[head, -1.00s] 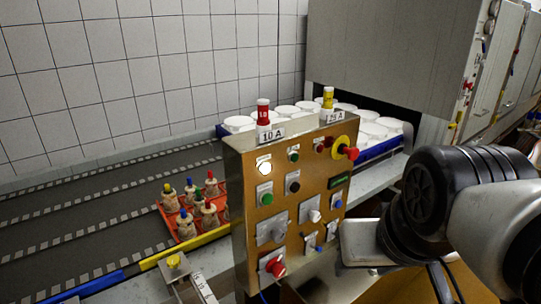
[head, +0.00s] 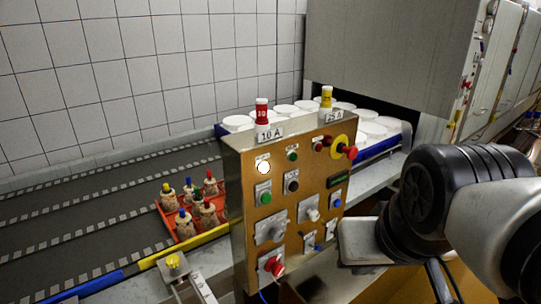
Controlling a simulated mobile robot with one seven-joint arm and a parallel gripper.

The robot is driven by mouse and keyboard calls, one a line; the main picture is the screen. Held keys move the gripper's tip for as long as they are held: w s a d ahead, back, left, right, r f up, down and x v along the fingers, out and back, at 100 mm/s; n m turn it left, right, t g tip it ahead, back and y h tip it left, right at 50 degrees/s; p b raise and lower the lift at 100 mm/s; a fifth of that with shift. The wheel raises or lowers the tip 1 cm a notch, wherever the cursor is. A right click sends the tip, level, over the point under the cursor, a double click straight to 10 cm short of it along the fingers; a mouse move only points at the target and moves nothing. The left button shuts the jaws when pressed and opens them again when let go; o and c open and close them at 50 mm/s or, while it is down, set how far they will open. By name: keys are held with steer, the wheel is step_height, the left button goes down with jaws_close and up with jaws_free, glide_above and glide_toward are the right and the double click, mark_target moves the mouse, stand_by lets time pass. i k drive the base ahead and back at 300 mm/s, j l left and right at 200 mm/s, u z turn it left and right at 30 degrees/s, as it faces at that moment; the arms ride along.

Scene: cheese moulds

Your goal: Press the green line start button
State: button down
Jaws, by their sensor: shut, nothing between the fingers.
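The tan control panel (head: 288,225) stands in the middle of the head view. It carries two green buttons, an upper one (head: 292,155) and a lower left one (head: 265,198). Their labels are too small to read, so I cannot tell which is line start. My gripper (head: 362,242) shows as a pale block at the end of my arm, beside the panel's lower right edge. Its fingers cannot be made out, and I see no contact with either green button.
The panel also has a lit white lamp (head: 263,167), a red emergency knob (head: 350,152), a blue button (head: 337,203) and a lower red knob (head: 275,267). Behind it are a conveyor (head: 90,210), a red crate (head: 168,222) of bottles and a blue tray (head: 388,146) of white moulds.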

mark_target(266, 198)
steer(key=z, duration=1.65)
steer(key=k+j, duration=0.3)
steer(key=k, duration=0.2)
steer(key=k+j, duration=0.25)
steer(key=k, duration=0.2)
